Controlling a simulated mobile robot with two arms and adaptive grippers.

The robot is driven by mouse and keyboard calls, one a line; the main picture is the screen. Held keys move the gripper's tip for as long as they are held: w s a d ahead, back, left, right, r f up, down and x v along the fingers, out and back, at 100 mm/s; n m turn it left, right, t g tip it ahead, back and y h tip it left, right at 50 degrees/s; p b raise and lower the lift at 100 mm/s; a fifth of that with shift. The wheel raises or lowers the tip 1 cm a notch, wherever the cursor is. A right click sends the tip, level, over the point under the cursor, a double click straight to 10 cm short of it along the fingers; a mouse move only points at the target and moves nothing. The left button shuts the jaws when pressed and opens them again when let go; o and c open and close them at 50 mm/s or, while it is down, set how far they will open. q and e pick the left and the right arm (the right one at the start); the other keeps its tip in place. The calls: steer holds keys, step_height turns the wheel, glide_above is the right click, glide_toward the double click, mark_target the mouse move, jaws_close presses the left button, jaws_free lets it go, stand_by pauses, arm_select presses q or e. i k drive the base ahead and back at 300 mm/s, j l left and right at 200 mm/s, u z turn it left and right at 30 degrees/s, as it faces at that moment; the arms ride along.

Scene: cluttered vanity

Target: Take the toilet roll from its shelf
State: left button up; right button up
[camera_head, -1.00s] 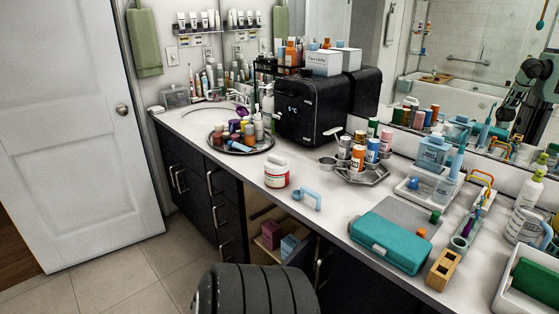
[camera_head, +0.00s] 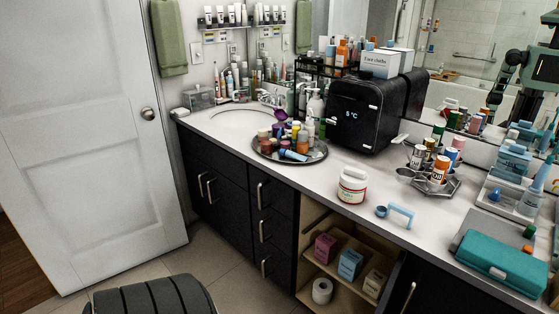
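A white toilet roll (camera_head: 322,291) stands on the lower shelf of the open vanity cupboard, near its left side. A wooden shelf (camera_head: 343,292) holds it, below a step with a pink box (camera_head: 325,247), a blue box (camera_head: 350,264) and a pale box (camera_head: 374,284). Neither of my grippers shows in the head view.
The countertop (camera_head: 300,183) above the cupboard holds a red-labelled jar (camera_head: 352,186), a light blue handle-like item (camera_head: 400,215) and a teal case (camera_head: 502,264). A tray of bottles (camera_head: 262,154) and a black appliance (camera_head: 360,115) stand further back. The tiled floor (camera_head: 222,270) before the cabinet is open.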

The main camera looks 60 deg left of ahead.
mark_target(323, 288)
steer(key=u, duration=1.4)
steer(key=z, duration=0.3)
steer(key=i+j+z, duration=0.25)
steer(key=j, duration=0.3)
steer(key=j+z, duration=0.25)
steer(key=j, duration=0.25)
steer(key=j+z, duration=0.2)
steer(key=j, duration=0.4)
steer(key=i, duration=0.05)
